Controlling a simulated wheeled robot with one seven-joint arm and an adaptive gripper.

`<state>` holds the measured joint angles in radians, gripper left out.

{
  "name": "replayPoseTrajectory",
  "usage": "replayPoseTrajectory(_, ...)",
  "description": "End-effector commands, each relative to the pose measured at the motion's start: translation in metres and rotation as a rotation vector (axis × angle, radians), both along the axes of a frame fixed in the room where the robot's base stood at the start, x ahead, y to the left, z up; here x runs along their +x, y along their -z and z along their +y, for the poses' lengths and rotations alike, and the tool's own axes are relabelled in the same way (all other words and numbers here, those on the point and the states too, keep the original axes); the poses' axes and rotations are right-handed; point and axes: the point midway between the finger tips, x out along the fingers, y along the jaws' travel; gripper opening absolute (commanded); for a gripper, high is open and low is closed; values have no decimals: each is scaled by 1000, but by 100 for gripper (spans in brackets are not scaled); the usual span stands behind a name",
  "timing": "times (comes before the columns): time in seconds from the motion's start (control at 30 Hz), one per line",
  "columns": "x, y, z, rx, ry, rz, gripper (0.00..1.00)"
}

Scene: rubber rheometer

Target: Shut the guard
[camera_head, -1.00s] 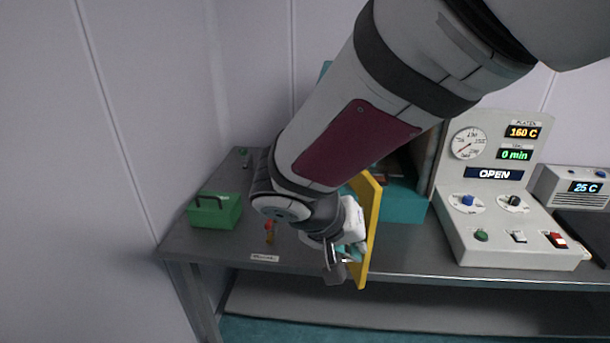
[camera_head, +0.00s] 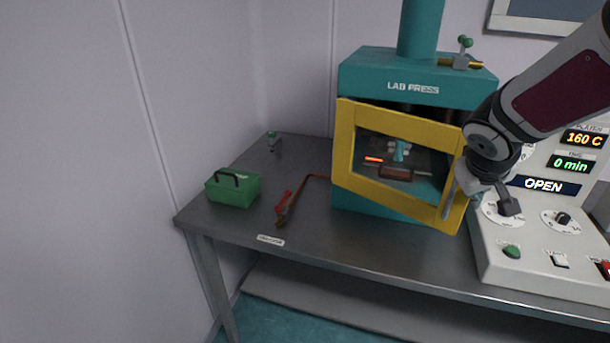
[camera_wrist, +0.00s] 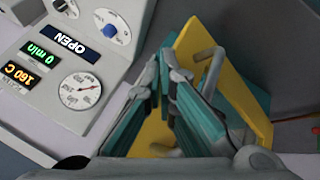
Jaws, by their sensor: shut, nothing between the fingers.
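The guard (camera_head: 343,150) is a yellow-framed door with a clear window on the front of the teal lab press (camera_head: 375,75). It stands ajar, its right edge swung out from the press. A grey bar handle (camera_head: 449,197) is on its right side; the handle also shows in the wrist view (camera_wrist: 213,72). My gripper (camera_head: 476,190) is at the guard's right edge, close to the handle. In the wrist view, its teal fingers (camera_wrist: 163,65) are shut and empty, with the guard (camera_wrist: 240,80) just beyond them. I cannot tell whether they touch it.
The control panel (camera_head: 530,240) stands close at the right, its display reading OPEN. A green box (camera_head: 233,188) and a red-handled tool (camera_head: 284,203) lie on the grey table (camera_head: 330,240) at the left. The table front between is clear.

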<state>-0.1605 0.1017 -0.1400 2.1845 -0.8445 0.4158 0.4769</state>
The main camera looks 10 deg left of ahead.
Motion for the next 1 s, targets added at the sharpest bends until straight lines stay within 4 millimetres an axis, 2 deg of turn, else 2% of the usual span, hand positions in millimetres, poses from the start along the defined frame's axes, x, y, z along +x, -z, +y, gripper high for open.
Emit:
replayPoseTrajectory(0.03, 7, -1, -9, 1, -18, 1, 0)
replayPoseTrajectory(0.2, 36, -1, -27, 2, -109, 1, 0)
replayPoseTrajectory(0.6, 97, 0, -49, 2, -136, 1, 0)
replayPoseTrajectory(0.8, 119, 0, -55, 0, -136, 2, 0)
replayPoseTrajectory(1.0, 130, 0, -57, -1, -138, -2, 0)
